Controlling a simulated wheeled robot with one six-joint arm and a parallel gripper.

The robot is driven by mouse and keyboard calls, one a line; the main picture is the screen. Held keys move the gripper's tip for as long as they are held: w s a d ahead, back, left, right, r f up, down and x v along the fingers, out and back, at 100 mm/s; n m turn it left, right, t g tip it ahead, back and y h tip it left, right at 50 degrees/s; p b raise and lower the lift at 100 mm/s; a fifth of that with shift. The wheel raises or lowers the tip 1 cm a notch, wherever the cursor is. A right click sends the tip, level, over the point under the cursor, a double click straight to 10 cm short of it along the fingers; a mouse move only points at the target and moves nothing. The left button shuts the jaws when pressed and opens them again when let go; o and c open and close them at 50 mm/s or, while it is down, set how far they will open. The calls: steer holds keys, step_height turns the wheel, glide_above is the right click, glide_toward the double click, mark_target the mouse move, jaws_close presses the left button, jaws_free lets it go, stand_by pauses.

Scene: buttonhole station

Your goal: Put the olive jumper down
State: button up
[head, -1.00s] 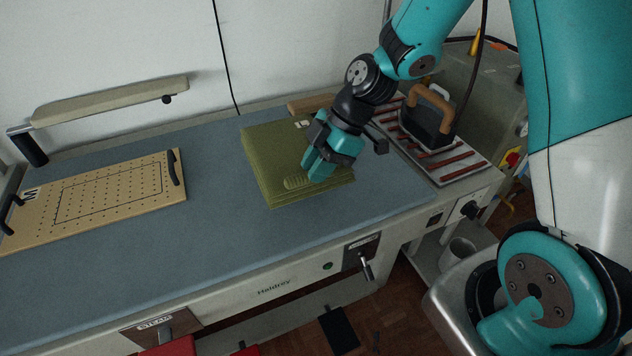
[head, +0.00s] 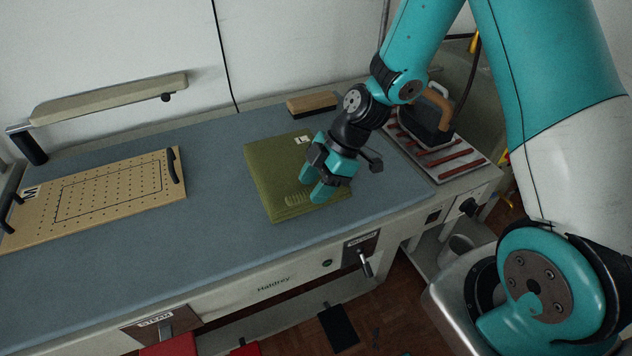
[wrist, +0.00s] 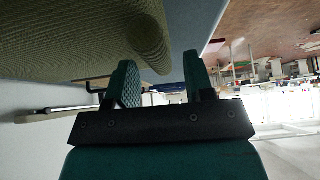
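The olive jumper (head: 272,178) is folded into a flat rectangle with a small pale label near its far edge. It appears to lie on the blue ironing surface, right of the pegboard-like panel. My gripper (head: 319,184) is over its right part, and its two fingers stand apart. In the wrist view the jumper (wrist: 85,35) fills the upper left, with its rounded fold by the left finger. The fingers of my gripper (wrist: 160,85) are spread there, with no cloth visibly pinched. The head view hides part of the jumper's right edge.
A perforated tan board (head: 100,198) with dark handles lies at left. A wooden brush-like block (head: 312,104) is behind the jumper. An iron (head: 428,115) stands on a slatted rest (head: 470,160) at right. The blue surface (head: 215,225) is clear in front and left of the jumper.

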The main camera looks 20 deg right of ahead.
steer(key=b+v, duration=0.2)
steer(key=v, duration=1)
steer(key=s+a+r+m+h, duration=0.1)
steer(key=s+a+r+m, duration=0.3)
steer(key=s, duration=0.5)
steer(key=s+a+r+m+h, duration=0.1)
steer(key=s+a+r+m, duration=0.4)
steer(key=s+a+m, duration=0.2)
steer(key=s, duration=0.2)
steer(key=shift+s, duration=0.3)
